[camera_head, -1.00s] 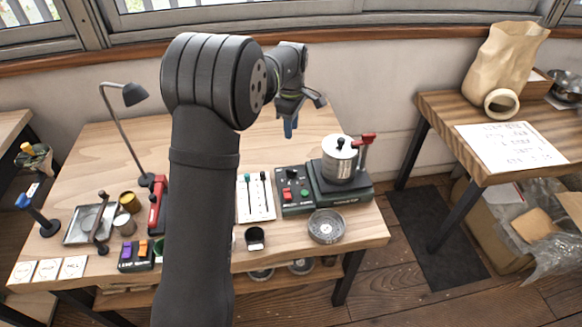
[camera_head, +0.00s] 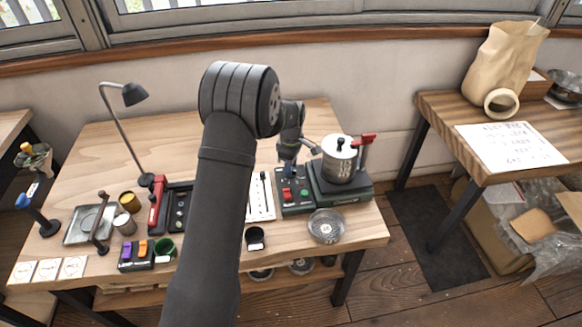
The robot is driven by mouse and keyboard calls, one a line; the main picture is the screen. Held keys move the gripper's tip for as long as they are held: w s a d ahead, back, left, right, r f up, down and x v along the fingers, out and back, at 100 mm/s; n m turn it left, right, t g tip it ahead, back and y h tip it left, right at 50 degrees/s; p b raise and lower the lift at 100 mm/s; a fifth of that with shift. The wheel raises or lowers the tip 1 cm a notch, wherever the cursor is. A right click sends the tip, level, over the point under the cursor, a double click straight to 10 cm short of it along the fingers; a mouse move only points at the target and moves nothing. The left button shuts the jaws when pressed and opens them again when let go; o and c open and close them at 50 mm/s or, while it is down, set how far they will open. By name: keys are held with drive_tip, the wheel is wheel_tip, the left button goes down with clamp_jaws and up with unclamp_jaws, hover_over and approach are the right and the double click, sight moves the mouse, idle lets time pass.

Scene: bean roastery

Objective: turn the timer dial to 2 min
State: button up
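The dark green roaster base (camera_head: 345,197) stands at the right of the table, with a control panel (camera_head: 297,206) on its left part. The panel carries a red switch (camera_head: 287,195) and a small green knob (camera_head: 304,193). I cannot tell for sure which control is the timer dial, and no 2 min mark is readable. My gripper (camera_head: 289,166) points down over the back of this panel, left of the metal drum. It hides part of the panel's back. Its fingers are too small to show whether they are open, or whether they touch the panel.
A metal drum (camera_head: 339,163) with a red-handled lever (camera_head: 364,140) stands close right of my gripper. A white slider panel (camera_head: 261,197) lies left. The table behind is clear.

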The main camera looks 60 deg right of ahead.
drive_tip(key=shift+f, duration=0.5)
drive_tip(key=shift+c, duration=0.2)
clamp_jaws()
